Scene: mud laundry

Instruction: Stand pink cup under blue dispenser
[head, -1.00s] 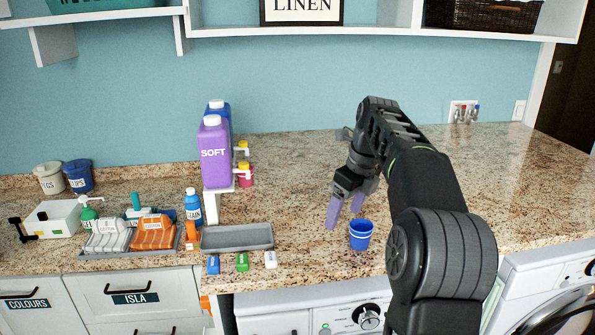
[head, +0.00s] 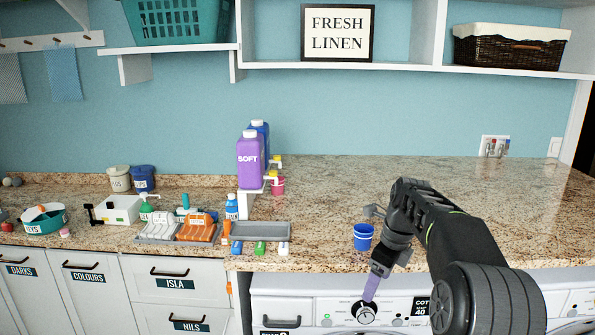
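The pink cup (head: 277,186) stands upright on the counter, just right of the dispenser stand (head: 251,204). It appears below the spout of the rear, blue dispenser (head: 262,131); exact alignment is hard to tell. The purple SOFT dispenser (head: 250,163) stands in front and hides most of the blue one. My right gripper (head: 370,289) is away from the pink cup, in front of the counter edge and over the washer dial. Its purple fingers overlap from this side, so their opening is unclear, and I see nothing held. My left gripper is out of view.
A blue cup (head: 363,237) stands near the counter's front edge, close to my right gripper. A grey tray (head: 260,231) and several coloured small items lie left of it. The counter (head: 440,190) behind is clear. A shelf (head: 400,68) hangs above.

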